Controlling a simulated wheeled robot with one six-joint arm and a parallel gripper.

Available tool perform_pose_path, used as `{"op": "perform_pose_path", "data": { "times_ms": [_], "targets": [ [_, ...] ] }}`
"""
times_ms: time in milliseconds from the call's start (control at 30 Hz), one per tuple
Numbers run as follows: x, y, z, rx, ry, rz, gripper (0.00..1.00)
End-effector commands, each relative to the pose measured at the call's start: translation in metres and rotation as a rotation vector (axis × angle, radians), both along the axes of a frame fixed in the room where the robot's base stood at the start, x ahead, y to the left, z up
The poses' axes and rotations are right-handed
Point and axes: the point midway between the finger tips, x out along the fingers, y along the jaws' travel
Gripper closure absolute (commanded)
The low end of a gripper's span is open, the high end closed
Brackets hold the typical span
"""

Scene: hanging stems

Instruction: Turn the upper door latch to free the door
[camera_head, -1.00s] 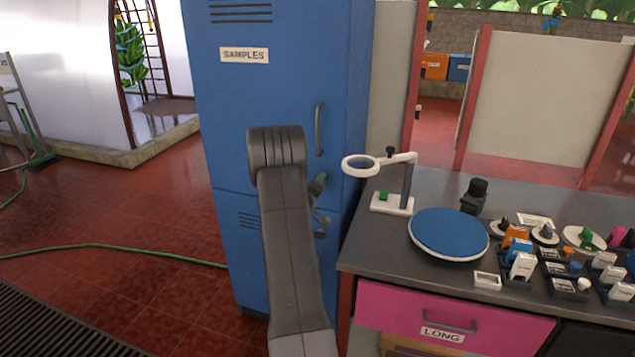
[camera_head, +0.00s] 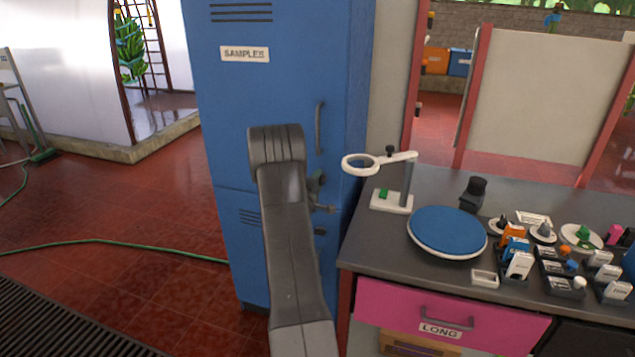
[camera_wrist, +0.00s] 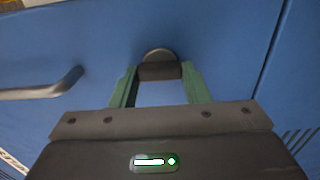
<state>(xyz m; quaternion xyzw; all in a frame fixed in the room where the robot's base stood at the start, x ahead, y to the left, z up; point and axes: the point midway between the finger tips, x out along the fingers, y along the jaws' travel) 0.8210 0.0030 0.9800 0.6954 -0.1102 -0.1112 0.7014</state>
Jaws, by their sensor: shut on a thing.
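The upper latch (camera_wrist: 160,69) is a dark, rounded bar on the blue cabinet door, between the green fingers of my gripper (camera_wrist: 160,88) in the wrist view. My gripper is shut on it.
A grey door handle (camera_head: 319,128) is above the latch; it also shows in the wrist view (camera_wrist: 42,92). A small dark fitting (camera_head: 320,231) sits below. A bench (camera_head: 380,245) with a ring stand (camera_head: 393,203) and a blue disc (camera_head: 447,231) stands close right.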

Motion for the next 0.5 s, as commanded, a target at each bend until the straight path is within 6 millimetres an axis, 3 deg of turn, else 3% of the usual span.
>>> {"op": "perform_pose_path", "data": {
  "times_ms": [400, 433, 500],
  "targets": [
    [0.0000, 0.0006, -0.0004, -0.009, 0.003, 0.002, 0.81],
    [0.0000, 0.0006, -0.0005, -0.009, 0.003, 0.002, 0.54],
    [0.0000, 0.0005, -0.0004, -0.008, 0.002, 0.002, 0.41]
  ]
}}
